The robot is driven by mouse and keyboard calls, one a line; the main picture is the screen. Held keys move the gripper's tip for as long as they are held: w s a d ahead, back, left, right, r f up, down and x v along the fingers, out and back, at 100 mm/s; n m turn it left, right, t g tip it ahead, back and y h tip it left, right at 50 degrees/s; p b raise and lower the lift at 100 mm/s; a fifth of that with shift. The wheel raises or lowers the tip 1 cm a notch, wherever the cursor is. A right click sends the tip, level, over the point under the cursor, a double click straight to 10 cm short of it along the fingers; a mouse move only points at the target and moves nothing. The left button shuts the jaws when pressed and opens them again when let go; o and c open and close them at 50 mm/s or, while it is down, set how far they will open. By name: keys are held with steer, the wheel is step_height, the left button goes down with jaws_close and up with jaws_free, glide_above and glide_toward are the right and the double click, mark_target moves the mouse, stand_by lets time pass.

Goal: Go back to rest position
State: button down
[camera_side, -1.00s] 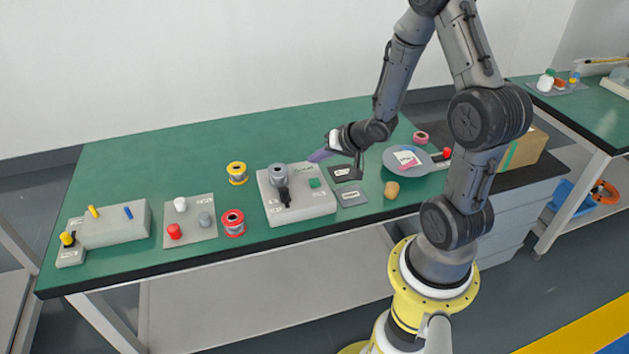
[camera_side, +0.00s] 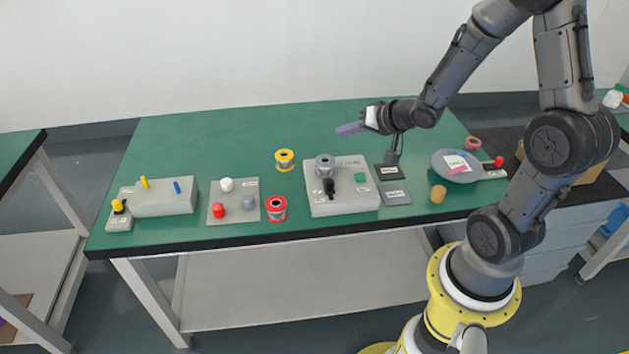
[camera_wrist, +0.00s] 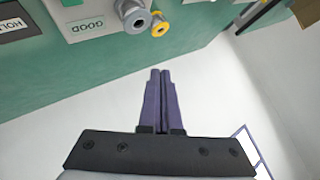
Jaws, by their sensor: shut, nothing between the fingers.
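My gripper (camera_side: 349,128) is raised above the back right of the green table in the side view, its purple fingers pointing left. In the wrist view the two fingers (camera_wrist: 160,75) lie side by side, shut with nothing between them. The fingers touch nothing. Below them in the side view stands the grey machine box (camera_side: 343,200), with a grey spool (camera_side: 324,160) on top. The same spool (camera_wrist: 133,16) and the GOOD label (camera_wrist: 88,25) show at the top of the wrist view.
A yellow spool (camera_side: 284,155) and a red spool (camera_side: 276,204) stand left of the box. A grey mat (camera_side: 217,217) holds red, white and grey pieces. A round grey plate (camera_side: 443,160) lies at the right. The table's back left (camera_side: 200,140) is clear.

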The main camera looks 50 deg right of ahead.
steer(key=s+a+r+n+t, duration=0.15)
steer(key=a+r, duration=0.25)
steer(key=r, duration=0.4)
steer(key=s+a+r+n+g, duration=0.1)
steer(key=s+a+r+n, duration=0.15)
steer(key=a+r, duration=0.4)
steer(key=s+a+f+n+g, duration=0.1)
steer(key=s+n+g, duration=0.1)
steer(key=s, duration=0.6)
steer(key=s+a+f+n+g+y, duration=0.1)
steer(key=s+a+f+n+g, duration=0.1)
steer(key=s, duration=0.7)
steer(key=shift+s+n+g, duration=0.2)
steer(key=shift+n+g, duration=0.3)
steer(key=shift+g, duration=0.35)
